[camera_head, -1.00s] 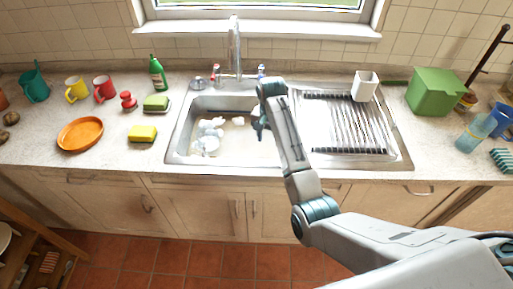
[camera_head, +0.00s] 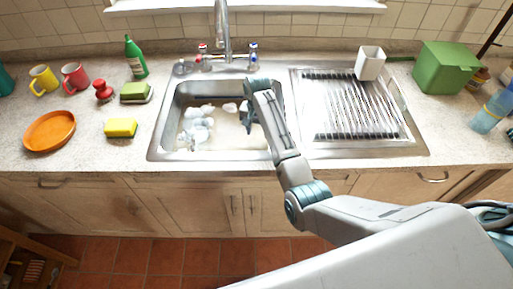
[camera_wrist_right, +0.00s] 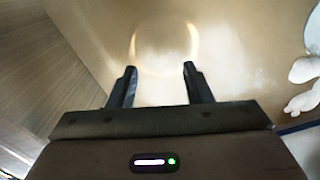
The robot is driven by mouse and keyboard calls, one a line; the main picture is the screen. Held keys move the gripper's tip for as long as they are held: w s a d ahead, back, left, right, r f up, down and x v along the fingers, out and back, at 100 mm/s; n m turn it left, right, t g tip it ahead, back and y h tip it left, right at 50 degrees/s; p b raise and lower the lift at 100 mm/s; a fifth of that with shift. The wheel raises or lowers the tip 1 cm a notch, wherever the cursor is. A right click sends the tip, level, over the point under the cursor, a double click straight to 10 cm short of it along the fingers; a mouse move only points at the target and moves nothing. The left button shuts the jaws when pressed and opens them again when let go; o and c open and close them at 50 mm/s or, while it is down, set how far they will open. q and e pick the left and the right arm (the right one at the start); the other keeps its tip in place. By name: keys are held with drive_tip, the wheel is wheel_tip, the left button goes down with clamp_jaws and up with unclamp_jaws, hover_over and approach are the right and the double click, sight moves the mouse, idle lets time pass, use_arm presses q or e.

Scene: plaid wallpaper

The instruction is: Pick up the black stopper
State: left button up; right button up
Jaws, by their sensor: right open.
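A small dark grey round piece (camera_head: 183,67) sits on the sink's back-left rim, left of the taps. It may be the black stopper, but it is too small to be sure. The sink basin (camera_head: 168,122) holds murky water and white foam. My right gripper (camera_head: 247,122) points down over the basin's right part. In the right wrist view its two fingers (camera_wrist_right: 159,70) are apart with nothing between them. A pale ring of light shows on the tan surface beyond them. No stopper is clear in that view. My left gripper is not in view.
The tap (camera_head: 222,35) rises behind the basin. A ridged drainer (camera_head: 350,105) with a white cup (camera_head: 370,63) lies right. A yellow sponge (camera_head: 120,128), an orange dish (camera_head: 49,131) and a green bottle (camera_head: 135,56) stand left. White foam (camera_wrist_right: 305,85) shows at the wrist view's right.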

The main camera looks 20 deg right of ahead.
sight(257, 142)
drive_tip(key=shift+f, duration=0.7)
wheel_tip(257, 142, down, 4)
drive_tip(key=shift+a+f+p, duration=0.1)
drive_tip(key=shift+f+p, duration=0.1)
drive_tip(key=shift+p, duration=0.65)
drive_tip(key=shift+f, duration=0.55)
clamp_jaws()
